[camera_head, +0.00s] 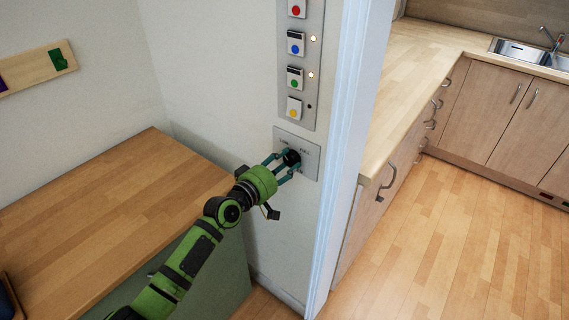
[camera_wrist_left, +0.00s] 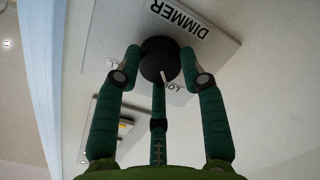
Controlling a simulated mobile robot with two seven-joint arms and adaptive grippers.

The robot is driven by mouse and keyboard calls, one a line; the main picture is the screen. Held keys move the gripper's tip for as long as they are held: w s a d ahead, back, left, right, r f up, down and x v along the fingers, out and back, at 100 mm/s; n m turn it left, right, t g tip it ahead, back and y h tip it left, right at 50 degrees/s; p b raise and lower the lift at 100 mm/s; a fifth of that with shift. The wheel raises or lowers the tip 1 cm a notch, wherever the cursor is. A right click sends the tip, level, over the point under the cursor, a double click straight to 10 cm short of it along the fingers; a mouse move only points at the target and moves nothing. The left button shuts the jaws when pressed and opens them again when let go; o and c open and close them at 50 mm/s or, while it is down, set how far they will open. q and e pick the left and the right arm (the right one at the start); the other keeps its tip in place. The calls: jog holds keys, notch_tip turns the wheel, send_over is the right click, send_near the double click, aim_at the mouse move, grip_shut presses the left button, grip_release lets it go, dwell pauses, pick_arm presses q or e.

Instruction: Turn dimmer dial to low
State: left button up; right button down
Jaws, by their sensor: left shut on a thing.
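The dimmer dial (camera_head: 291,157) is a round black knob on a grey wall plate (camera_head: 312,166) below the switch panel. In the left wrist view the dial (camera_wrist_left: 160,58) carries a pale pointer line near the partly hidden "LO" lettering. The plate (camera_wrist_left: 222,45) there reads "DIMMER" and looks upside down. My left gripper (camera_head: 283,160) is shut on the dial. In the wrist view its fingers (camera_wrist_left: 160,75) stand around the knob, with a third finger below it. The full range marks are partly hidden by the fingers. My right gripper is not in view.
A switch panel (camera_head: 297,75) with coloured buttons is above the dial plate. A white door frame (camera_head: 345,140) rises just to the right. A wooden worktop (camera_head: 110,215) lies to the left and below. Kitchen counters (camera_head: 425,80) stand beyond the frame, with open floor.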

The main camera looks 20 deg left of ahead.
pick_arm(q)
jog(key=shift+r, duration=0.15)
dwell(0.3)
jog(key=o, duration=1.1)
jog(key=shift+o, duration=0.2)
jog(key=v, duration=1.2)
jog(key=shift+w+a, duration=0.1)
